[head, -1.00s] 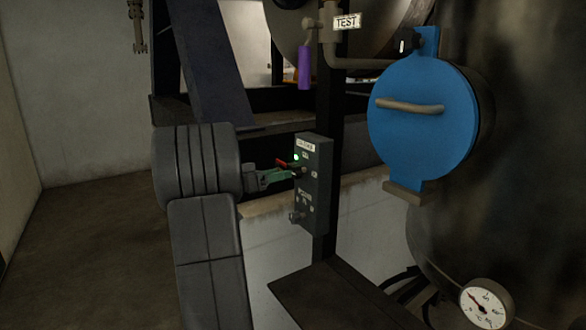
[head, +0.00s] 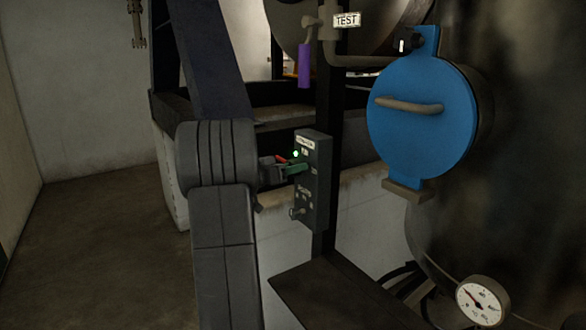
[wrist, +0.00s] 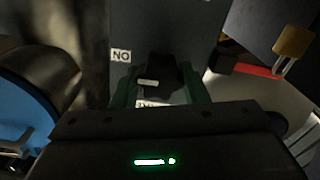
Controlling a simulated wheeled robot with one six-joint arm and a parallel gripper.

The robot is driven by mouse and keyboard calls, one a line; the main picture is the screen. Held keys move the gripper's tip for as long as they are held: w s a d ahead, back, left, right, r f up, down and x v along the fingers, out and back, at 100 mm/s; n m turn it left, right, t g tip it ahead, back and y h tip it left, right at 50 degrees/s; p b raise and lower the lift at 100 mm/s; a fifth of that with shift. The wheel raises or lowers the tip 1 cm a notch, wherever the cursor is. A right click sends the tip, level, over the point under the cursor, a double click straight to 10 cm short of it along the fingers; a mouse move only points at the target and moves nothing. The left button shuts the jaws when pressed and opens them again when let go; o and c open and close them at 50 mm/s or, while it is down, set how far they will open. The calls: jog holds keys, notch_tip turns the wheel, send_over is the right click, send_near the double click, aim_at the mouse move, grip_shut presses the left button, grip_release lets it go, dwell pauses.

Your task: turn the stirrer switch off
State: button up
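The switch box (head: 318,205) is a dark upright panel with small white labels, knobs and a lit green lamp (head: 295,153). My gripper (head: 286,168) is at its upper part. In the wrist view my gripper (wrist: 161,92) has one green finger on each side of a black knob (wrist: 160,72) with a short white mark. The fingers stand close beside the knob; firm contact does not show. An upside-down ON label (wrist: 121,56) is by the knob. A second label (wrist: 148,103) below it is partly hidden. I cannot read which position the knob points to.
A red bar (wrist: 256,70) and a brass padlock (wrist: 294,42) are beside the panel in the wrist view. A blue round cover (head: 420,125) with a handle is right of the box. A dark shelf (head: 325,295) lies below it, near a gauge (head: 482,304). Open floor (head: 95,240) is at left.

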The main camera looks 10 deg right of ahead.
jog(key=shift+f+n+b, duration=0.1)
jog(key=shift+n+b, duration=0.3)
jog(key=shift+b, duration=0.2)
jog(key=n+b, duration=0.1)
jog(key=b, duration=0.1)
jog(key=shift+f+n+b, duration=0.15)
jog(key=shift+n+b, duration=0.15)
jog(key=shift+n, duration=0.1)
jog(key=n+b, duration=0.3)
jog(key=n, duration=0.2)
jog(key=shift+w+a, duration=0.1)
jog(key=n, duration=1)
jog(key=shift+p, duration=0.4)
jog(key=shift+n, duration=0.3)
jog(key=o, duration=1)
jog(key=shift+c, duration=0.2)
jog(key=v, duration=1.3)
jog(key=shift+a+b, duration=0.35)
jog(key=shift+a, duration=0.05)
